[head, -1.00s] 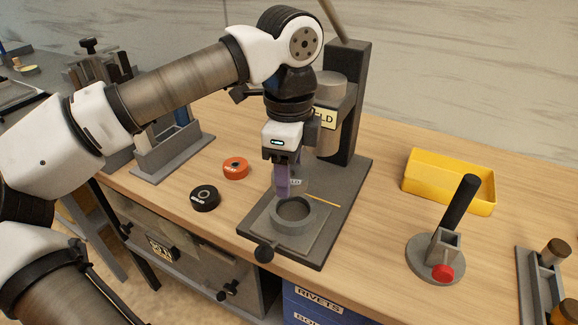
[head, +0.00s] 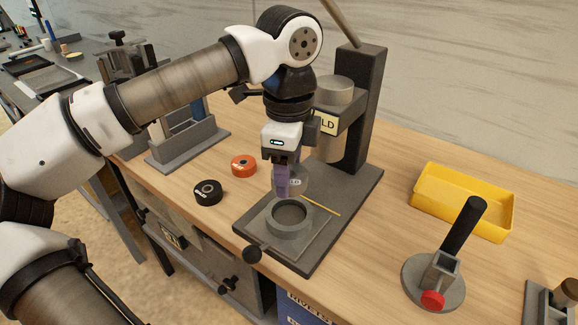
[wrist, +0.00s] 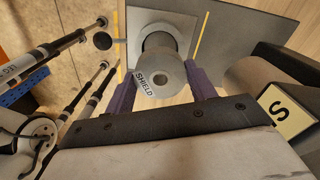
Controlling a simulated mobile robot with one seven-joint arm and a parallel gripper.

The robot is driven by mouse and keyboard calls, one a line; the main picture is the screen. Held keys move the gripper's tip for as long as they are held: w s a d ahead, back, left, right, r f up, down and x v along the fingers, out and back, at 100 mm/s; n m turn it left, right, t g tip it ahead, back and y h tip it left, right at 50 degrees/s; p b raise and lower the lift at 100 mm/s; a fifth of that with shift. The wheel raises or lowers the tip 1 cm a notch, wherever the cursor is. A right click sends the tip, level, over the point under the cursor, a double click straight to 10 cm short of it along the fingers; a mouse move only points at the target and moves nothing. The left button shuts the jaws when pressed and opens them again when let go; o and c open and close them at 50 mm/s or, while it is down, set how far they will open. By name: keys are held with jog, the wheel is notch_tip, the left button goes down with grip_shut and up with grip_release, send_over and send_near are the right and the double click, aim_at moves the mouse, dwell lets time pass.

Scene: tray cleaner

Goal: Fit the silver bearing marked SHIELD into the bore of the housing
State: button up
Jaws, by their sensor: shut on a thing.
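The silver bearing marked SHIELD (wrist: 174,72) is between the purple fingers of my gripper (wrist: 160,82) in the wrist view. Its label and small centre hole face the wrist camera. In the head view the bearing (head: 297,183) shows partly behind my gripper (head: 282,182). The grey housing (head: 289,232) sits on the press base plate, its round bore open and empty in that view. My gripper holds the bearing above the back rim of the housing. In the wrist view the bearing covers part of the housing (wrist: 157,17) and its dark bore.
A black bearing (head: 208,193) and an orange bearing (head: 243,166) lie left of the press. The press column (head: 367,110) stands close behind my gripper. A yellow tray (head: 463,217) and a stand with a black handle (head: 434,283) are at the right, with bare table between.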

dwell(0.4)
notch_tip(320, 180, down, 6)
jog(key=b, duration=0.5)
jog(key=shift+b, duration=0.35)
jog(key=shift+r, duration=0.1)
jog(key=shift+b, duration=0.55)
dwell(1.3)
jog(key=shift+f+b, duration=0.8)
jog(key=shift+f, duration=0.1)
jog(key=shift+r, duration=0.25)
jog(key=shift+r+p, duration=0.35)
jog(key=shift+r, duration=0.05)
jog(key=shift+b, duration=0.4)
dwell(1.5)
